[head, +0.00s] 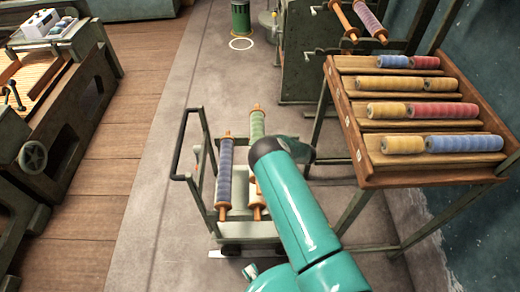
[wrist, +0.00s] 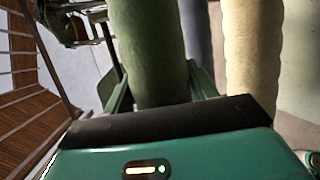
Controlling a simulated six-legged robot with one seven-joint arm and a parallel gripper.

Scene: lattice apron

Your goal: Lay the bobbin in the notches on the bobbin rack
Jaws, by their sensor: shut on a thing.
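A green bobbin (head: 257,126) with an orange-brown end is over the wheeled cart in the head view. In the wrist view the green bobbin (wrist: 147,45) runs between the jaws of my gripper (wrist: 160,85), which is shut on it. My arm hides the gripper and much of the bobbin in the head view. A blue-violet bobbin (head: 224,170) lies lengthwise on the cart. A cream bobbin (wrist: 252,60) shows to the right of the held one in the wrist view. I cannot tell whether the cart is the bobbin rack, and no empty notches show clearly.
The cart (head: 195,192) has a raised handle (head: 183,140) at its left. A wooden shelf rack (head: 362,172) with spools stands at the right. A green machine (head: 297,65) holding bobbins stands behind. A machine (head: 75,115) is at the left; floor between is clear.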

